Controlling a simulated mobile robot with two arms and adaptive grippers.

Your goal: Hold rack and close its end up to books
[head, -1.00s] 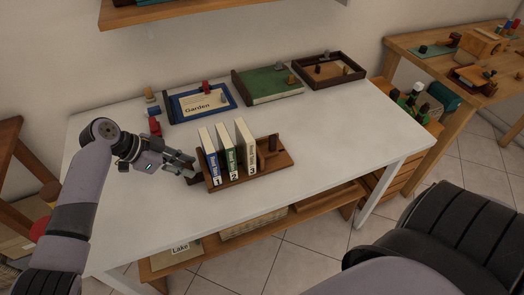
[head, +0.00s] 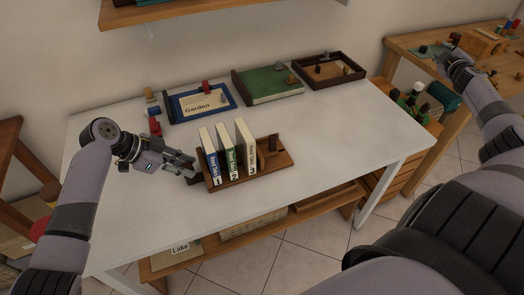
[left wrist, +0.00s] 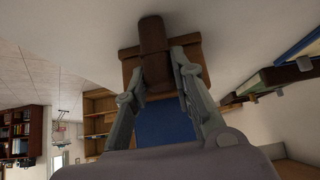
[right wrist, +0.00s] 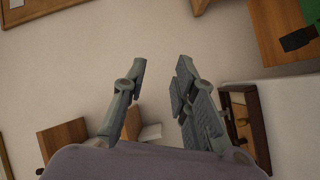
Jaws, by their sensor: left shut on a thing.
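The wooden rack (head: 250,178) stands on the white table with three books in it: a blue one marked 1 (head: 210,158), a green one marked 2 (head: 228,156) and a white one marked 3 (head: 246,148). The books stand upright at the left part. The rack's sliding end (head: 271,148) is at the right, with a gap between it and book 3. My left gripper (head: 192,175) is shut on the rack's left end; the left wrist view shows its fingers on the brown end knob (left wrist: 154,50). My right gripper (right wrist: 160,85) is open and empty, raised at the right.
The Garden frame (head: 200,103), a green book (head: 266,84) and a brown tray (head: 329,70) lie along the table's back. A red piece (head: 154,126) stands at the left. The table right of the rack is clear.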

